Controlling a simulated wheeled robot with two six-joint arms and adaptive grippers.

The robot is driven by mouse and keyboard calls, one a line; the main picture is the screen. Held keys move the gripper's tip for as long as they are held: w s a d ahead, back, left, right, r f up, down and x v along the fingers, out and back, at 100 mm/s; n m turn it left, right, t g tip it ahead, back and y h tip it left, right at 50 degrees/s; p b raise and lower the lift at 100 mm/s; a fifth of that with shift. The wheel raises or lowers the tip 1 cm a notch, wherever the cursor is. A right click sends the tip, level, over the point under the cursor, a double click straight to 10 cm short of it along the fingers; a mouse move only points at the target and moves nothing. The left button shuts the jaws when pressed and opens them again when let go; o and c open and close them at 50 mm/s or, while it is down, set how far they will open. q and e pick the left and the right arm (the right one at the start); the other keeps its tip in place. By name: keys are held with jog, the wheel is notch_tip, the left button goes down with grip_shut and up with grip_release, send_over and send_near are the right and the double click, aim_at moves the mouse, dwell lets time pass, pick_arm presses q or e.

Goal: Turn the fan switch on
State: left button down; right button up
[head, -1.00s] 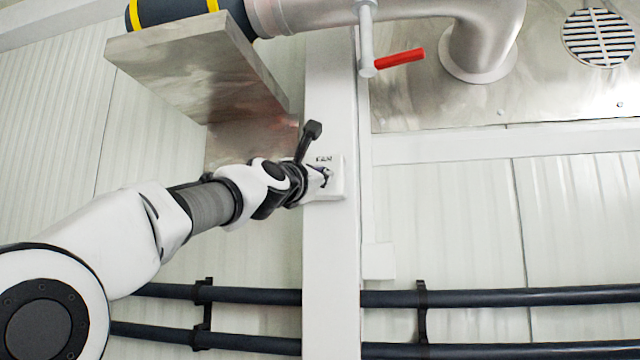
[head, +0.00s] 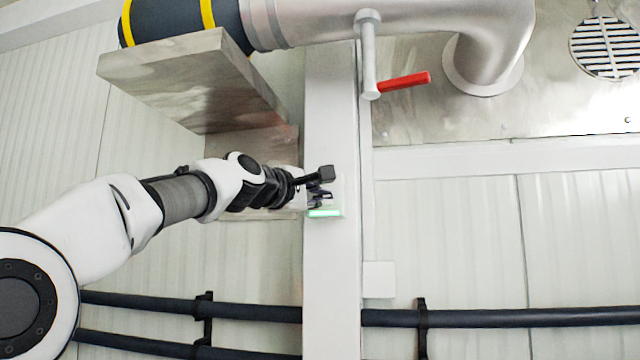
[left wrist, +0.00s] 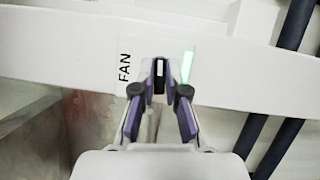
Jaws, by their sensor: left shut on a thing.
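The fan switch (left wrist: 147,65) is a small white box on a white vertical post, marked "FAN" in the left wrist view. A green light (head: 324,212) glows along its lower edge in the head view; it also shows in the left wrist view (left wrist: 187,66). My left gripper (head: 322,194) is at the switch, and its wrist is turned. In the left wrist view its purple-padded fingers (left wrist: 159,92) are close together around the small switch knob, which they partly hide. My right gripper is in neither view.
A metal shelf plate (head: 200,80) juts out above my left arm. A pipe with a red-handled valve (head: 404,82) runs above the switch. Dark horizontal pipes (head: 500,318) cross the wall below.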

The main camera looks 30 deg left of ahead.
pick_arm(q)
jog(key=shift+m+g+p, duration=0.3)
jog(key=shift+m+p, duration=0.25)
jog(key=shift+m, duration=0.05)
jog(key=c, duration=1.2)
grip_release()
jog(key=shift+w+a, duration=0.1)
